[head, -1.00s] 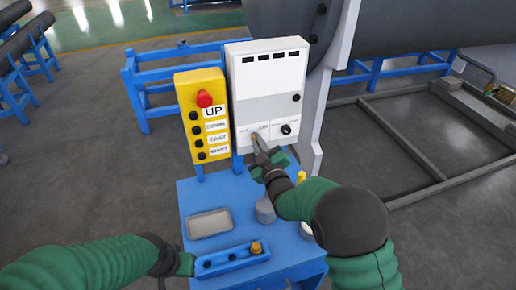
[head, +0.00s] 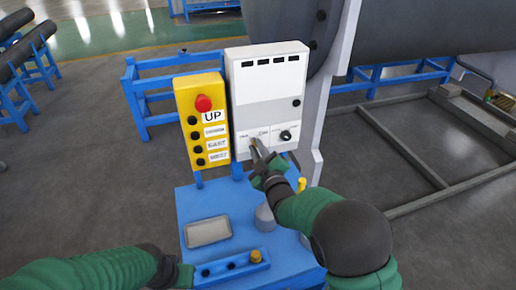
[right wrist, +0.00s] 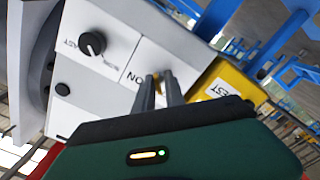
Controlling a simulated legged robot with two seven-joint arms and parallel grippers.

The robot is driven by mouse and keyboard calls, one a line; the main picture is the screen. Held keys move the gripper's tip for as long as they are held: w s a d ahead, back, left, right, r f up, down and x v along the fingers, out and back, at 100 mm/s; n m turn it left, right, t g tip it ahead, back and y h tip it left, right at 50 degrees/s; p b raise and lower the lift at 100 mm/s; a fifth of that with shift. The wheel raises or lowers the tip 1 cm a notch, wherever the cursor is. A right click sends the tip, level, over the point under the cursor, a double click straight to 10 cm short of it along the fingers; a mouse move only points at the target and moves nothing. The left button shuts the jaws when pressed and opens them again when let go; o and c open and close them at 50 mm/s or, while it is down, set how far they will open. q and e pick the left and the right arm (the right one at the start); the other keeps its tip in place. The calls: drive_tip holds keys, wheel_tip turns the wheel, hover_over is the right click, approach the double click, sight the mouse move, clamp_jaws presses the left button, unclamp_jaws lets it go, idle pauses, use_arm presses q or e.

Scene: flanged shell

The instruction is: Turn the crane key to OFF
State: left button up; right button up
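The white control box (head: 268,85) stands upright behind the blue table, with a key switch on the left of its lower panel and a black knob (head: 286,135) on the right. My right gripper (head: 256,146) reaches up to the key switch. In the right wrist view its two fingers (right wrist: 164,86) are close together, with a small brass-coloured key (right wrist: 158,82) between the tips, beside the ON label (right wrist: 132,78). The fingers hide most of the key, and I cannot tell whether they press on it. My left gripper (head: 182,275) is low, beside a blue bar; its fingers are unclear.
A yellow button pendant (head: 203,120) with a red button stands just left of the box. The blue table (head: 205,200) carries a grey tray (head: 207,231), a blue bar (head: 230,268) with a brass-coloured piece, and a grey cylinder. A grey post rises right of the box.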

drive_tip(key=shift+o, duration=1)
drive_tip(key=shift+r, duration=0.1)
